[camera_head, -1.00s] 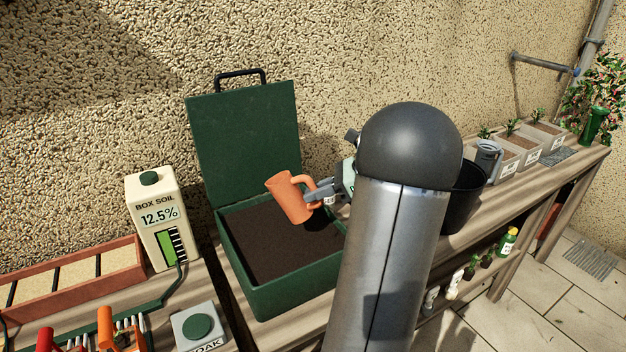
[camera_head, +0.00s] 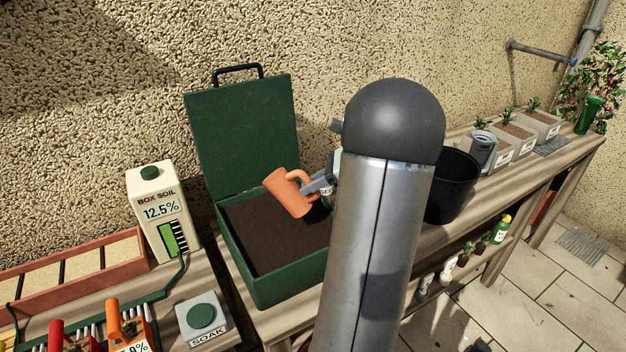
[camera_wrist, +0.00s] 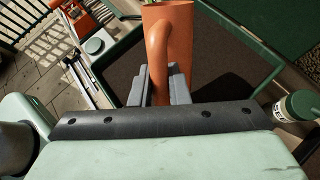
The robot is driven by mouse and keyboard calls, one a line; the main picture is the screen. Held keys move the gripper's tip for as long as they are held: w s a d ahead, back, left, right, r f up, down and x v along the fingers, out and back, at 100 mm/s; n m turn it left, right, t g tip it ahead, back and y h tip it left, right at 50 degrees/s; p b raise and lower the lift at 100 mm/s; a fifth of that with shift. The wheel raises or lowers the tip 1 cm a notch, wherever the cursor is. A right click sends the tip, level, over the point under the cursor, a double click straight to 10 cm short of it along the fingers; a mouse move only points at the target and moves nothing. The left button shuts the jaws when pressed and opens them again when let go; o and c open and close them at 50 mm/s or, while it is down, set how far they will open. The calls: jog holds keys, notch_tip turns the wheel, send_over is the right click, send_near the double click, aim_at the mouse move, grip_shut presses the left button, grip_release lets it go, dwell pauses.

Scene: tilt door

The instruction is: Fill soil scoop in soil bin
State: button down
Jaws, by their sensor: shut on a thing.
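The soil scoop (camera_head: 287,194) is an orange, mug-like scoop with a loop handle. My gripper (camera_head: 318,186) is shut on its handle, and the fingers also show around the handle in the wrist view (camera_wrist: 160,88). The scoop is tilted and hangs over the soil bin; whether it touches the soil I cannot tell. Its inside is hidden. The soil bin (camera_head: 262,290) is a green box with its lid (camera_head: 242,130) standing open against the wall. Dark soil (camera_head: 255,238) covers its floor. My arm hides the bin's right end.
A meter reading "BOX SOIL 12.5%" (camera_head: 162,213) stands left of the bin. A SOAK button box (camera_head: 202,318) is in front of it. The raised lid bounds the bin's back.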

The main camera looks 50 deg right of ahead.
aim_at(297, 187)
jog(key=shift+w+a+r+m+g+h+p, duration=0.15)
jog(key=shift+w+g+h+p, duration=0.35)
jog(key=shift+p, duration=0.75)
jog(key=shift+a+r+m+g+h+p, duration=0.1)
jog(key=shift+g+h+p, duration=0.2)
jog(key=shift+g+p, duration=0.7)
jog(key=shift+w+a+r+m+g+h+p, duration=0.15)
jog(key=shift+w+g+h+p, duration=0.2)
jog(key=shift+p, duration=1.15)
